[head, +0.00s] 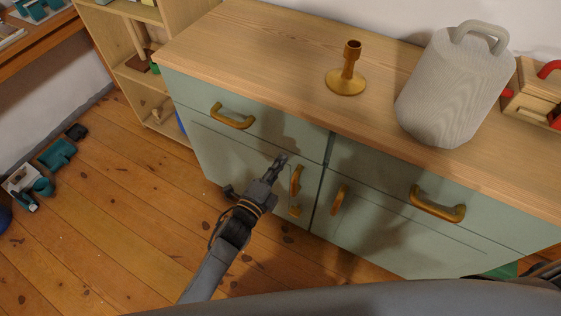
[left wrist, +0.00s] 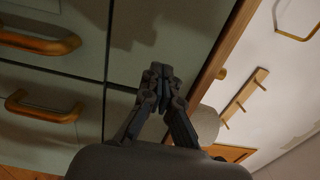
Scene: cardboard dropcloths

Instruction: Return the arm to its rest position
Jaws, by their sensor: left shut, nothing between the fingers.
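My left gripper (head: 279,162) is shut and empty. In the head view it is in front of the green cabinet (head: 262,147), just left of the upright brass handle on the left door (head: 296,181). The left wrist view shows the closed fingertips (left wrist: 158,72) against the cabinet front, with brass handles to their left. Both doors and both drawers look closed. My right gripper is not in view.
On the wooden top stand a brass candlestick (head: 347,72), a grey ribbed canister (head: 455,85) and a wooden box with red handles (head: 535,95). An open shelf (head: 130,60) adjoins on the left. The plank floor (head: 110,210) is mostly clear; teal items lie far left.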

